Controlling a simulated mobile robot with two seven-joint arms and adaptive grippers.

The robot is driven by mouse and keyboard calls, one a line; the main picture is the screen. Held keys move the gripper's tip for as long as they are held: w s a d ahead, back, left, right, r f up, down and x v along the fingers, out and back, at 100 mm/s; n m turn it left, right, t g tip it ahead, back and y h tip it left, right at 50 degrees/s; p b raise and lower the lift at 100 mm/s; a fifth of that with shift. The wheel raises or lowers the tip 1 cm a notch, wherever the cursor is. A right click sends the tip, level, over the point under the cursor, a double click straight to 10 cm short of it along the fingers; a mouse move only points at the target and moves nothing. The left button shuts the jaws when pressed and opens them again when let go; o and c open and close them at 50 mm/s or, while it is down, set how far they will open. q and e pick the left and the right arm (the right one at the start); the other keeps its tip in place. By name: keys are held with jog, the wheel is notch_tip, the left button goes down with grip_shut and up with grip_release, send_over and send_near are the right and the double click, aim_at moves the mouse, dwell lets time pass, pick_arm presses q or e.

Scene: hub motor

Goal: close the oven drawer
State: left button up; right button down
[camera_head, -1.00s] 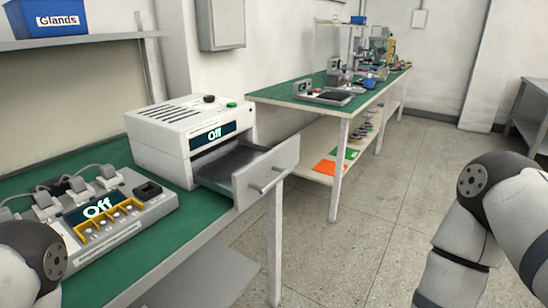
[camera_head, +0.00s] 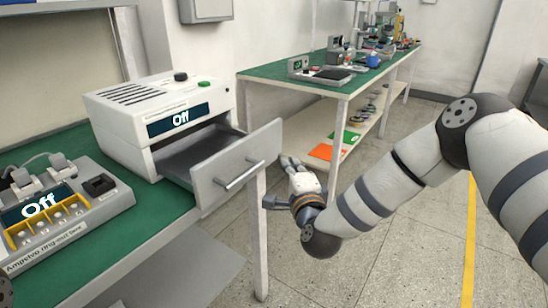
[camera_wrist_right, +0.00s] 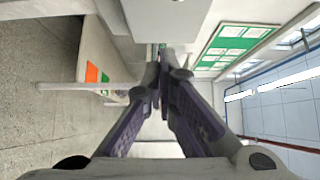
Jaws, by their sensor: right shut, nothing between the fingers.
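The oven (camera_head: 165,110) is a white box with an "Off" display on the left green-topped bench. Its drawer (camera_head: 240,160) is pulled out, with a dark tray inside and a bar handle (camera_head: 240,176) on the light grey front. My right gripper (camera_head: 280,180) is just right of the drawer front, apart from the handle in the head view. In the wrist view its fingers (camera_wrist_right: 161,78) meet at the tips with nothing between them. A pale panel at the top of the wrist view may be the drawer front; I cannot tell. My left gripper is out of view.
A grey device with an "Off" display (camera_head: 55,215) stands on the bench left of the oven. A second bench (camera_head: 290,72) with several items stands behind, with orange and green sheets on its lower shelf. The floor (camera_head: 390,255) at right is clear.

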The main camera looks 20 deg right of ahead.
aim_at(271, 146)
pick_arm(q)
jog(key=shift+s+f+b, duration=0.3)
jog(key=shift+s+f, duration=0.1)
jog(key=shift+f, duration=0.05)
pick_arm(e)
jog(key=w, duration=0.1)
jog(key=w+a, duration=0.1)
jog(key=w, duration=0.1)
jog(key=w+a, duration=0.1)
jog(key=w, duration=0.1)
jog(key=shift+w+a, duration=0.1)
jog(key=shift+w, duration=0.15)
